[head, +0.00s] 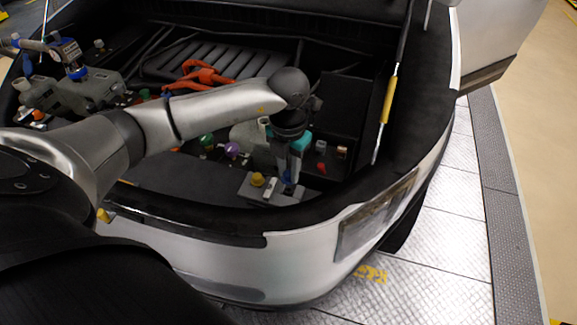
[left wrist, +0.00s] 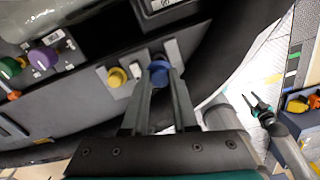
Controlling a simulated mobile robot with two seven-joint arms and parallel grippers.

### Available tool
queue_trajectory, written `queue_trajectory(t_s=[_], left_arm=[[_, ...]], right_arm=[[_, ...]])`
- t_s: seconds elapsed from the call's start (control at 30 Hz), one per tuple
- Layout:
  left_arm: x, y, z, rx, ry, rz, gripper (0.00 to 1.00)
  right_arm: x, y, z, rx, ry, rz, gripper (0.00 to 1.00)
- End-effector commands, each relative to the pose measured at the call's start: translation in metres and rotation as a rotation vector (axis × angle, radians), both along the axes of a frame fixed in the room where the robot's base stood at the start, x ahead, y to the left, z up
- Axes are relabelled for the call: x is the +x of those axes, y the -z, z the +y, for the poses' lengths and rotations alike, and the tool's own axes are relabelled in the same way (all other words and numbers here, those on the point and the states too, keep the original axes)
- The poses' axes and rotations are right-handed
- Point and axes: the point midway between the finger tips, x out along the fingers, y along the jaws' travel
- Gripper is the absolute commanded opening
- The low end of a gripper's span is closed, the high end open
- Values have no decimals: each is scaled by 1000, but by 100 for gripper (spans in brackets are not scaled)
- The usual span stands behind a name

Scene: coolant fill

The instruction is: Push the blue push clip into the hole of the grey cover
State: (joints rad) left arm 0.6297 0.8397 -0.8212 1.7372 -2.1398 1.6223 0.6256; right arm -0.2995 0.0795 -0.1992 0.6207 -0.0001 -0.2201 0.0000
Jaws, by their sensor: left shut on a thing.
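The blue push clip (left wrist: 159,70) sits between the fingertips of my left gripper (left wrist: 160,90), which is shut on it. In the head view my left gripper (head: 290,172) points down over the front edge of the engine bay, with the blue clip (head: 288,186) low between its fingers. The grey cover (head: 262,193) lies right beside and under it, next to a yellow cap (head: 257,179). The clip hides the hole, so I cannot tell whether its tip is inside. What looks like my right gripper (left wrist: 257,106) shows small at the right of the left wrist view.
A purple cap (head: 232,149) and a green cap (head: 207,141) stand behind to the left. Red-orange cables (head: 205,73) lie farther back. A yellow-sleeved strut (head: 389,99) rises at the right. The bumper (head: 230,260) closes the near side.

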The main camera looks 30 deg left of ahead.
Motion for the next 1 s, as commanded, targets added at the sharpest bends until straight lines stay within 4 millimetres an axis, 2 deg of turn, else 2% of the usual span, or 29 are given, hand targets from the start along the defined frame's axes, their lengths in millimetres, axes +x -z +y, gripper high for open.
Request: queue_trajectory(t_s=[0.1,0.27,1.0], left_arm=[[0,14,0,0,1,1,0],[0,21,0,0,1,0,0],[0,20,0,0,0,-1,0]], right_arm=[[0,12,0,0,0,1,50],[0,16,0,0,0,1,50],[-1,16,0,0,-1,1,50]])
